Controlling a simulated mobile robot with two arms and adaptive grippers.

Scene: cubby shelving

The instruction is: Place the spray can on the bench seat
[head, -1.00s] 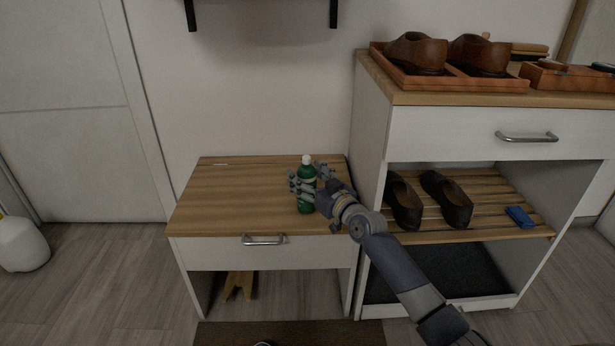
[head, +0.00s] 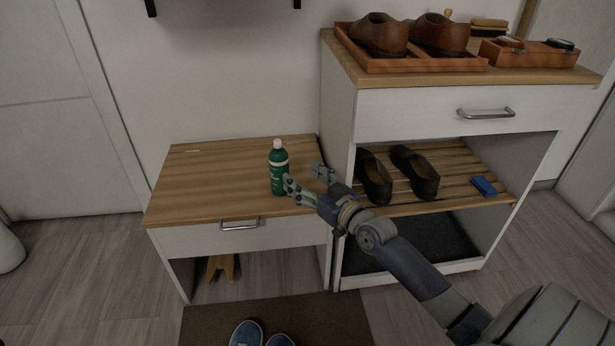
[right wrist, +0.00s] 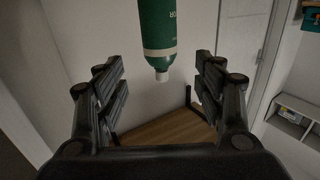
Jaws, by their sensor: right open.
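The spray can (head: 278,170), green with a white cap, stands upright on the wooden bench seat (head: 205,185), right of its middle. In the right wrist view the can (right wrist: 158,25) shows upside down beyond the open fingers, with a gap to them. My right gripper (head: 306,180) is open and empty, just right of the can in the head view. In the right wrist view its two fingers (right wrist: 158,85) stand wide apart with nothing between them. My left gripper is not in view.
A taller shoe cabinet (head: 400,105) stands right of the bench, close to my right arm. Dark shoes (head: 415,172) and a blue item (head: 483,186) lie on its slatted shelf. A tray (head: 420,64) with brown shoes is on top. The bench's left side is clear.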

